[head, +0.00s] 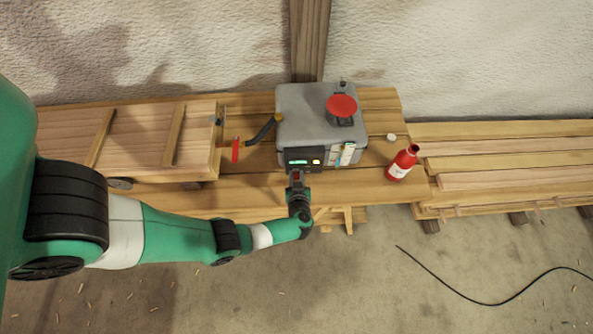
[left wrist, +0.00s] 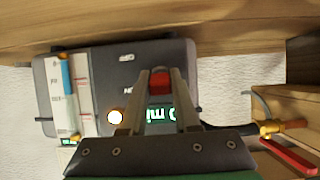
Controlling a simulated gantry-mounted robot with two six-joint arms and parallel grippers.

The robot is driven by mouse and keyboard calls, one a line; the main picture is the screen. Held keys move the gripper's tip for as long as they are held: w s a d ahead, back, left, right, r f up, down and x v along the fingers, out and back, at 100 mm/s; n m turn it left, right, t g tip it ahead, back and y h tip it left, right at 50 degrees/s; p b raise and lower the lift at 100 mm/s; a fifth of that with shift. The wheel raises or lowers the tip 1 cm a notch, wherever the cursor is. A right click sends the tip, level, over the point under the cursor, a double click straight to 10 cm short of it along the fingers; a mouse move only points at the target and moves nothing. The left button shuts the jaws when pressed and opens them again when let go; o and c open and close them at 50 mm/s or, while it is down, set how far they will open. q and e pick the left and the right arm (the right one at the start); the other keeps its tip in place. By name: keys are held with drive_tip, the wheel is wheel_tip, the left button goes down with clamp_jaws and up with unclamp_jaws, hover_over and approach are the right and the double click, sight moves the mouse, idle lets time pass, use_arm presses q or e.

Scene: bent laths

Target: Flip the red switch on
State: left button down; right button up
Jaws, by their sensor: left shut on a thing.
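A grey machine box (head: 305,112) stands on the wooden bench, with a dark front panel carrying a lit green display (head: 299,161). My left gripper (head: 296,180) is at the lower front of this panel. In the left wrist view the fingers of my left gripper (left wrist: 160,92) close around the small red switch (left wrist: 160,80) on the panel. The fingers partly cover the switch and the display, so I cannot tell which way the switch is set. My right gripper is not in view.
A pale round lamp (left wrist: 115,117) and gauge strips (left wrist: 75,85) sit beside the switch. Planks (head: 500,160) lie farther right.

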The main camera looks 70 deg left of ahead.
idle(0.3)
use_arm(q)
drive_tip(key=c, duration=0.6)
unclamp_jaws()
drive_tip(key=shift+c, duration=0.2)
drive_tip(key=p+v, duration=0.5)
drive_tip(key=v, duration=0.6)
drive_tip(key=shift+d+r, duration=0.15)
drive_tip(key=shift+r, duration=0.2)
drive_tip(key=shift+s, duration=0.15)
